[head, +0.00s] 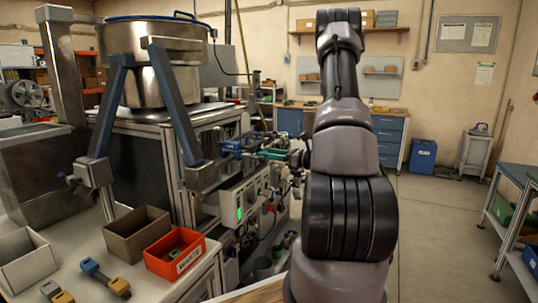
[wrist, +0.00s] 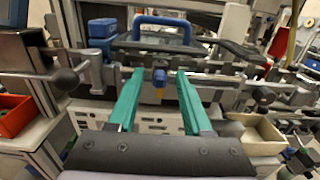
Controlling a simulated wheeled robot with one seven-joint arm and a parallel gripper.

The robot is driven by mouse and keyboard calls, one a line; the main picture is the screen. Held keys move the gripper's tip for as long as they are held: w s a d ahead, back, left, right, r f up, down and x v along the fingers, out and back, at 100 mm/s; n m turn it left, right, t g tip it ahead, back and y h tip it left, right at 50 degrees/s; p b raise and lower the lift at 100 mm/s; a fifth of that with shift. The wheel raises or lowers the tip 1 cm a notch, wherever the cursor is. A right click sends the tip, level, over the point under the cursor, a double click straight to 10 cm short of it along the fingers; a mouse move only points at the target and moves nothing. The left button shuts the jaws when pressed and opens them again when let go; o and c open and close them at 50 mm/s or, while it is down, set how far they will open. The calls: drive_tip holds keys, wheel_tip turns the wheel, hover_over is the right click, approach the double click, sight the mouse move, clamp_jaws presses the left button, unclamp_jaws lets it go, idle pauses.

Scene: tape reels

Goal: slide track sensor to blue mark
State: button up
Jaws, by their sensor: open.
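In the wrist view, a small blue block with a yellow part below it (wrist: 160,77) sits on a horizontal metal rail (wrist: 215,79); it looks like the track sensor. My gripper (wrist: 160,78) is open, its two green fingers pointing toward the rail with the blue block between them in the picture. I see a gap on both sides of the block; whether the fingertips reach its depth, I cannot tell. I cannot pick out a separate blue mark on the track.
A blue handle (wrist: 172,20) arches behind the rail. A round dark knob (wrist: 66,79) sticks out at the left. In the head view, a large steel bowl (head: 155,65) stands on the machine, with a red bin (head: 174,253) and a brown bin (head: 135,235) in front.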

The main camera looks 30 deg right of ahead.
clamp_jaws()
idle(1.3)
